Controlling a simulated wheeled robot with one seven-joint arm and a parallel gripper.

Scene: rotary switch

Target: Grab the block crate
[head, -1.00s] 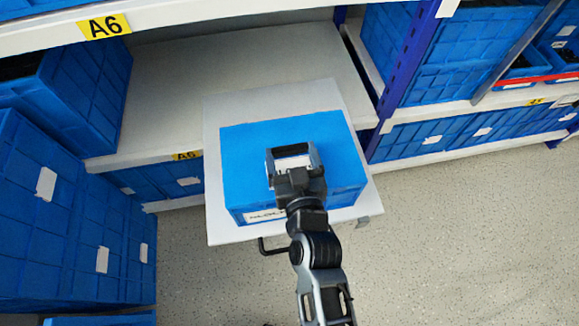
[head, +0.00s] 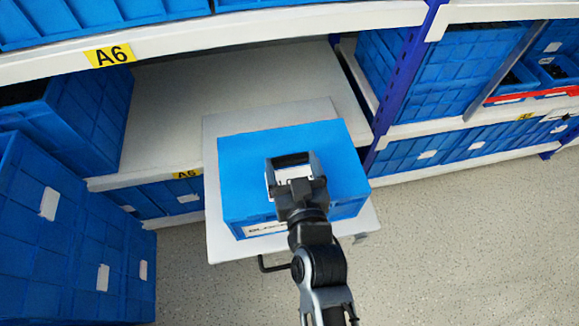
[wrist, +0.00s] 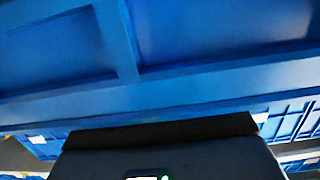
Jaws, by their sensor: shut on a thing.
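The block crate (head: 245,165) is a blue box with a white label on its front, only partly legible, in the head view. It is over a white platform (head: 222,243) in front of the shelf. Whether its underside touches the platform is hard to tell. My gripper (head: 292,163) is over the middle of the crate's top, toward the front, and shut on the crate. The exact grip is partly hidden by my wrist. In the wrist view, blue ribbed crate surfaces (wrist: 210,40) fill the upper part, with a dark gripper part below.
Large blue crates (head: 50,235) stand on the left. A blue rack post (head: 405,80) and more crates are at right. The speckled floor (head: 470,240) at front right is clear.

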